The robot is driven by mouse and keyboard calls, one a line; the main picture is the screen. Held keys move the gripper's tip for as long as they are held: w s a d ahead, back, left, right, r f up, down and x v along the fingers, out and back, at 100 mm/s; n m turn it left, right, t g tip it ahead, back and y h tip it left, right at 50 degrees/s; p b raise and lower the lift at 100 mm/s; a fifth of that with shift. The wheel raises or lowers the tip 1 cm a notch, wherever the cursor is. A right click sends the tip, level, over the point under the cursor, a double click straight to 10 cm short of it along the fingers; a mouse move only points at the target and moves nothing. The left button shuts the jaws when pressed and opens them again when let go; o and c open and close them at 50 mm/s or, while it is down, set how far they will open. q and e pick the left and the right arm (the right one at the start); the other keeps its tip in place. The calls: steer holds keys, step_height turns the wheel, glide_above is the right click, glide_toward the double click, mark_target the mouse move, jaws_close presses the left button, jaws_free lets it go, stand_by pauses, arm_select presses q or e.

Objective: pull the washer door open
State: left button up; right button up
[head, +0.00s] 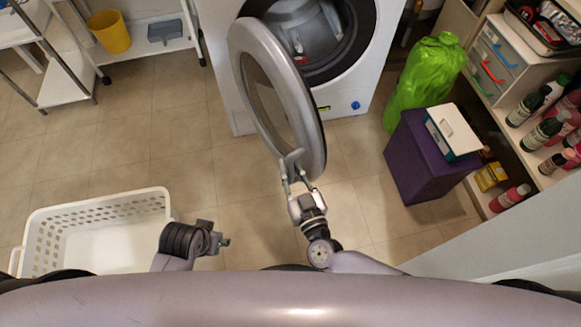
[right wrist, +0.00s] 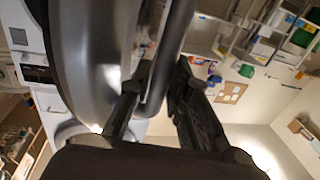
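The washer door (head: 312,125), a round grey ring with a glass middle, stands swung well open in front of the white washer (head: 352,95). Its handle (head: 291,160) is at the door's near lower edge. My right gripper (head: 298,182) is at this handle. In the right wrist view the handle bar (right wrist: 160,85) runs between my right gripper's two fingers (right wrist: 163,72), which appear closed on it from both sides. My left gripper (head: 224,242) is low, left of the door, and away from it; its fingers are too small and turned to read.
A white laundry basket (head: 45,235) stands on the floor at left. A purple box (head: 415,165) and a green bag (head: 424,80) stand right of the washer. Shelves with bottles (head: 545,130) line the right side. Floor between basket and washer is clear.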

jaws_close()
stand_by(0.3)
steer(key=shift+s+a, duration=0.1)
steer(key=shift+a, duration=0.2)
arm_select(q)
step_height(320, 180, up, 2)
steer(key=shift+w+r+b, duration=0.1)
steer(key=shift+r+b, duration=0.1)
steer(key=shift+b, duration=0.15)
arm_select(e)
steer(key=s+a+m+h, duration=0.1)
steer(key=s+a+h, duration=0.1)
steer(key=a, duration=1)
steer(key=shift+s+f+m+t, duration=0.15)
steer(key=shift+s+m+t, duration=0.2)
steer(key=shift+s, duration=0.5)
steer(key=shift+a, duration=0.1)
steer(key=o, duration=0.5)
jaws_free()
